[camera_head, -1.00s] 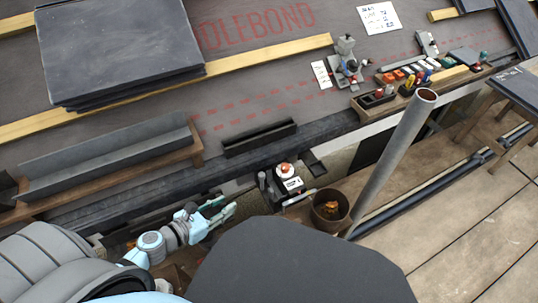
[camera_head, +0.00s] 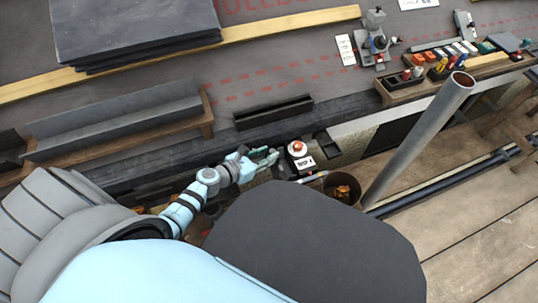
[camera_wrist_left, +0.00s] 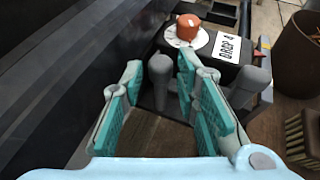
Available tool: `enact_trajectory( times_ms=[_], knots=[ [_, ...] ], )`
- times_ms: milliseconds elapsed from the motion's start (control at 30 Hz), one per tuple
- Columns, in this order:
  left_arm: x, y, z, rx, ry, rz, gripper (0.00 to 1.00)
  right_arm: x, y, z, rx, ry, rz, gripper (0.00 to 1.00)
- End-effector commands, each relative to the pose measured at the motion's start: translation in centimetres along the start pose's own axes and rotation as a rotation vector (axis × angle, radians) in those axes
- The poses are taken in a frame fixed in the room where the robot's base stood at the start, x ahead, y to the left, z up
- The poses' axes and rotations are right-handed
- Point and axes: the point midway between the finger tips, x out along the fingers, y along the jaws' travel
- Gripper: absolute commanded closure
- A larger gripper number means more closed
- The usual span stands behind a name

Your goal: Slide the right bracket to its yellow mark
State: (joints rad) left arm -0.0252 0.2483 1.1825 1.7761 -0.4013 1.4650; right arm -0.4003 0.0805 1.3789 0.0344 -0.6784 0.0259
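My left gripper (camera_head: 268,156) is beside a dark unit with an orange-red knob (camera_head: 297,147) and a white label, below the roof edge. In the left wrist view, its two teal-padded fingers (camera_wrist_left: 158,82) are apart. A grey round-topped upright handle (camera_wrist_left: 160,72) shows between the fingertips, with no visible grip on it. The knobbed unit (camera_wrist_left: 228,72) is just beyond, with a second grey post (camera_wrist_left: 250,84) at its right. I cannot tell for certain which part is the right bracket. My right gripper is not in view.
A grey trough (camera_head: 115,118) lies on the roof in a wooden cradle, with a short dark channel (camera_head: 273,112) to its right. A brown bucket (camera_head: 342,187) and a tall grey pipe (camera_head: 420,135) stand right of the gripper. Slates (camera_head: 135,28) are stacked behind.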

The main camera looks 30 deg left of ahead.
Motion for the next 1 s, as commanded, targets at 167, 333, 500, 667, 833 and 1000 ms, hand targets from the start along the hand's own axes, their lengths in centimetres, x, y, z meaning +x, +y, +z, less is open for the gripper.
enact_trajectory(
  times_ms=[167, 333, 500, 667, 833, 1000],
  knots=[
    [1.6, -0.1, -0.1, 0.000, 0.000, -0.001, 0.72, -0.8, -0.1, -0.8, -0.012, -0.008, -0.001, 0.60],
    [1.9, -0.1, 0.0, 0.000, 0.000, -0.001, 0.72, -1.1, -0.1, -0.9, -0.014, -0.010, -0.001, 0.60],
    [1.8, -0.1, 0.0, 0.000, 0.000, -0.001, 0.80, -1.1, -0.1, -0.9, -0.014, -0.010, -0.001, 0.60],
    [1.8, 0.0, 0.0, 0.000, 0.000, -0.001, 1.00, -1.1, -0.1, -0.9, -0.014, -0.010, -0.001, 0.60],
    [1.8, 0.0, 0.0, 0.000, 0.000, -0.001, 1.00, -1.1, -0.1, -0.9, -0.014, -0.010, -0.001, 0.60],
    [2.8, -0.5, 0.4, -0.001, 0.000, 0.000, 1.00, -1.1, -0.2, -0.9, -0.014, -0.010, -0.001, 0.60]
  ],
)
